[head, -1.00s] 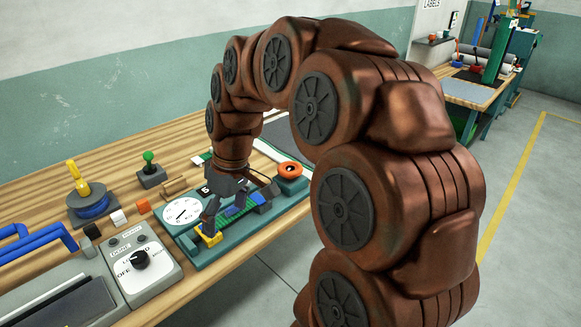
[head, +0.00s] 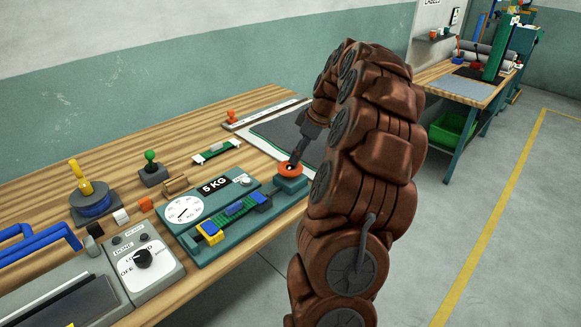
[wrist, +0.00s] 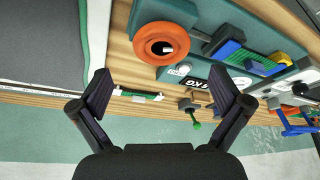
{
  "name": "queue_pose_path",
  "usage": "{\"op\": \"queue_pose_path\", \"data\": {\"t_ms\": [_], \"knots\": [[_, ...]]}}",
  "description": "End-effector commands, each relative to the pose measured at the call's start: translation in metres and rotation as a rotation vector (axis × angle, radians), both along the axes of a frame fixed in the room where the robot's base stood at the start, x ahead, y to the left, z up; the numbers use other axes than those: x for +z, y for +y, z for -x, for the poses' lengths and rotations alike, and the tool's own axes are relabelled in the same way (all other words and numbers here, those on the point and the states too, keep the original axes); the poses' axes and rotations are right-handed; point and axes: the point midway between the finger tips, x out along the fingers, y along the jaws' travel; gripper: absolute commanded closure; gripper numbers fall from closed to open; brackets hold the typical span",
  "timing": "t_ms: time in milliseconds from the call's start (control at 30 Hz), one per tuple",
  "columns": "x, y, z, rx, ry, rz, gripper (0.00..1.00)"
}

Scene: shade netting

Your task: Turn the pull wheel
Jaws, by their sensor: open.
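The orange pull wheel (head: 290,170) with a dark centre sits on a teal block at the right end of the teal tester (head: 210,252). In the wrist view the wheel (wrist: 148,45) shows large, ahead of the fingertips and between their lines. My gripper (head: 296,160) is above and close to the wheel in the head view, partly covering it. In the wrist view my gripper (wrist: 166,88) has its two dark fingers wide apart with nothing between them. I cannot tell whether a finger touches the wheel.
The tester carries a dial (head: 183,211), a 5 KG label and a blue-and-green strip with a yellow clamp (head: 210,230). A dark mat (head: 285,132) lies behind the wheel. A green-knobbed lever (head: 151,168) and a control box (head: 145,262) stand left.

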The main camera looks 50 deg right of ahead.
Motion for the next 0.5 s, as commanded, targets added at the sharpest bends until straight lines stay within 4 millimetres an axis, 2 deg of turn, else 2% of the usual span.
{"op": "queue_pose_path", "data": {"t_ms": [167,500], "knots": [[-0.016,0.005,-0.006,0.003,0.004,-0.005,0.00],[-0.060,0.012,-0.022,0.003,0.005,-0.005,0.00]]}}
